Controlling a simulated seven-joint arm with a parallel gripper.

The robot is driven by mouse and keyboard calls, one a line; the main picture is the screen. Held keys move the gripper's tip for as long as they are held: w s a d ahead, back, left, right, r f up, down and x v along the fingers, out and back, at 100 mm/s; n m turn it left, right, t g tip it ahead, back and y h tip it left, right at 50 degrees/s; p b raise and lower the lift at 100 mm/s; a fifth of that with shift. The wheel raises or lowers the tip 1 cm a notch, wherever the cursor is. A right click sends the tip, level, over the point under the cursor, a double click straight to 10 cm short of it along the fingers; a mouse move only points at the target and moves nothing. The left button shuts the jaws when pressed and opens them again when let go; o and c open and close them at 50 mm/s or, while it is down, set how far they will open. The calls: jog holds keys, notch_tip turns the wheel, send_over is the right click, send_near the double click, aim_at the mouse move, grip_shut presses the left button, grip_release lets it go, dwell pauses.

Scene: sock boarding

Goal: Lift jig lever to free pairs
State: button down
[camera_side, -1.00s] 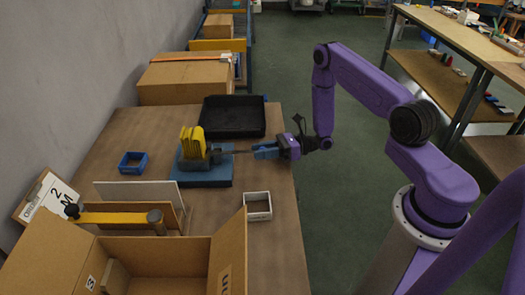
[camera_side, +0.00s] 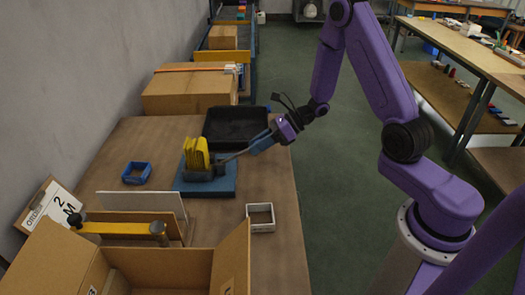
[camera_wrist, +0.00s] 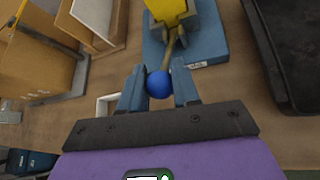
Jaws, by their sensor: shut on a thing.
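The jig is a blue base (camera_side: 225,183) with a grey clamp block (camera_side: 197,174) on the table. Yellow socks (camera_side: 196,152) stand upright in the clamp; they also show at the top of the wrist view (camera_wrist: 165,10). The lever (camera_side: 236,156) runs from the clamp up and right, tilted above level. My gripper (camera_side: 256,146) is shut on the lever's end. In the wrist view my gripper (camera_wrist: 159,88) has the lever's blue ball knob (camera_wrist: 159,84) between its fingers. The knob is hidden in the side view.
A black tray (camera_side: 236,140) lies just behind the jig. A blue bin (camera_side: 136,173) is to the left, and a white box (camera_side: 260,217) is in front. An open cardboard carton (camera_side: 150,268) and upright boards (camera_side: 143,207) fill the near left.

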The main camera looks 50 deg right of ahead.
jog(key=shift+w+a+r+g+h, duration=0.35)
jog(key=shift+w+r+g+h, duration=0.1)
jog(key=shift+r, duration=0.2)
jog(key=shift+w+a+r+g+h, duration=0.35)
jog(key=shift+r+h, duration=0.1)
jog(key=shift+r, duration=0.15)
jog(key=shift+w+a+r, duration=0.35)
jog(key=shift+r, duration=0.15)
jog(key=c, duration=0.9)
grip_release()
jog(key=shift+a, duration=0.1)
jog(key=shift+o, duration=0.2)
jog(key=v, duration=1.7)
jog(key=shift+r, duration=0.15)
jog(key=shift+s, duration=0.15)
